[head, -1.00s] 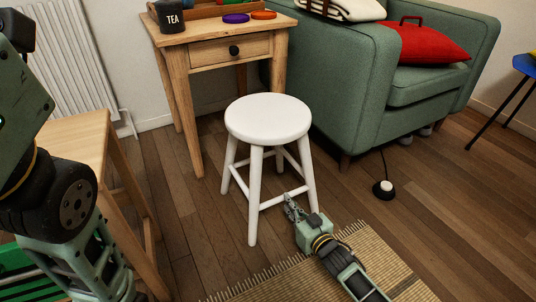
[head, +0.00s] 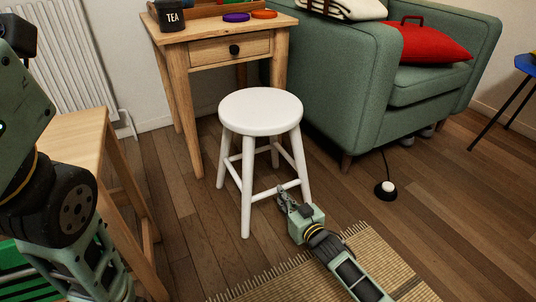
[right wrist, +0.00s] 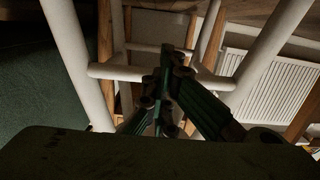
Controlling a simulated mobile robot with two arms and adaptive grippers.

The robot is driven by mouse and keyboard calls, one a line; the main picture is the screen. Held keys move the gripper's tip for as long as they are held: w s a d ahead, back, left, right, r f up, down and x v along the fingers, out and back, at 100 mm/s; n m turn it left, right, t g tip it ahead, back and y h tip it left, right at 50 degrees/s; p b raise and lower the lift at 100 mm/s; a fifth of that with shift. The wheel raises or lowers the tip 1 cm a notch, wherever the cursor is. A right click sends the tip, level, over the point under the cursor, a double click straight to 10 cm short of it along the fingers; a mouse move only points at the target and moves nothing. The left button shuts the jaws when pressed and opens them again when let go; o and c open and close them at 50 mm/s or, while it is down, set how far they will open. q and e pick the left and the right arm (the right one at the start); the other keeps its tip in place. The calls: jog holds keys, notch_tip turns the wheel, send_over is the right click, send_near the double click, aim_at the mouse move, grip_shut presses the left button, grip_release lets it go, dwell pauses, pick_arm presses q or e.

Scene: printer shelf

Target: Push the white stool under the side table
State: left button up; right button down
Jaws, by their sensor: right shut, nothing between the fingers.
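The white stool (head: 260,112) stands upright on the floor in front of the wooden side table (head: 205,27), a little to its right. Its seat is lower than the tabletop. My right gripper (head: 283,194) is shut and empty, low at the stool's near side by a lower rung. In the right wrist view the shut fingers (right wrist: 166,72) point between the stool's white legs, at a white rung (right wrist: 118,72). I cannot tell exactly where they touch. My left arm shows at the left of the head view, but its gripper is out of view.
A green armchair (head: 352,75) stands close on the right of the side table. A wooden stool or table (head: 75,135) stands at the left. A woven rug (head: 290,280) lies in front. A black floor switch with a cord (head: 385,190) lies at the right.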

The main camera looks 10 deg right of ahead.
jog(key=shift+r+b+x, duration=0.2)
jog(key=shift+b+x, duration=0.75)
jog(key=shift+x, duration=1)
jog(key=shift+w+a+r, duration=0.1)
jog(key=shift+w+a, duration=0.35)
jog(key=shift+a, duration=0.05)
jog(key=a+b+x, duration=0.1)
jog(key=b+x, duration=0.1)
jog(key=x, duration=0.5)
jog(key=shift+r+b, duration=0.35)
jog(key=shift+r, duration=0.15)
